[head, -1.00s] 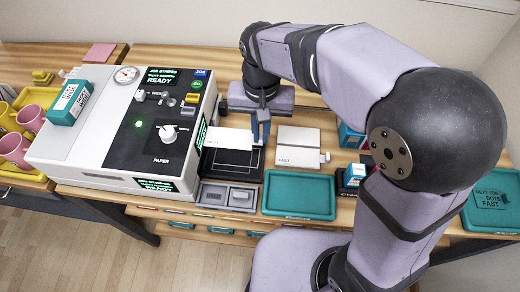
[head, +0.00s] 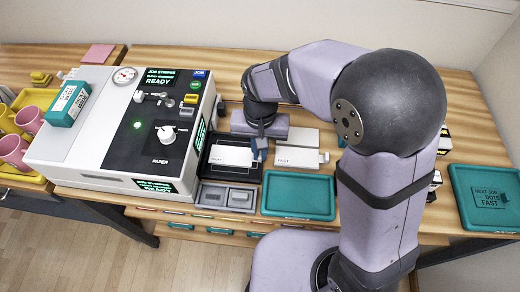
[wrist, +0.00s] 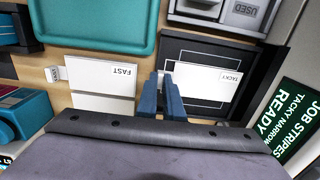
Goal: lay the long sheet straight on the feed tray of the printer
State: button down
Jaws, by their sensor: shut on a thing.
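The long white sheet (head: 229,156), marked TACKY in the wrist view (wrist: 208,84), lies flat over the black feed tray (head: 228,175) at the printer's right side. My gripper (head: 260,151) is shut on the sheet's right end in the head view. The blue fingers also show in the wrist view (wrist: 173,90).
A white block marked FAST (head: 297,158) is close to the right of my gripper. In front are a grey two-part bin marked USED (wrist: 247,8) and an empty teal tray (head: 299,211). Another teal tray (head: 480,222) is far right. Pink cups (head: 15,148) stand far left.

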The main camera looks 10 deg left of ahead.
jog(key=shift+f, duration=0.15)
jog(key=c, duration=1.9)
grip_release()
notch_tip(320, 180, up, 12)
jog(key=shift+r, duration=0.2)
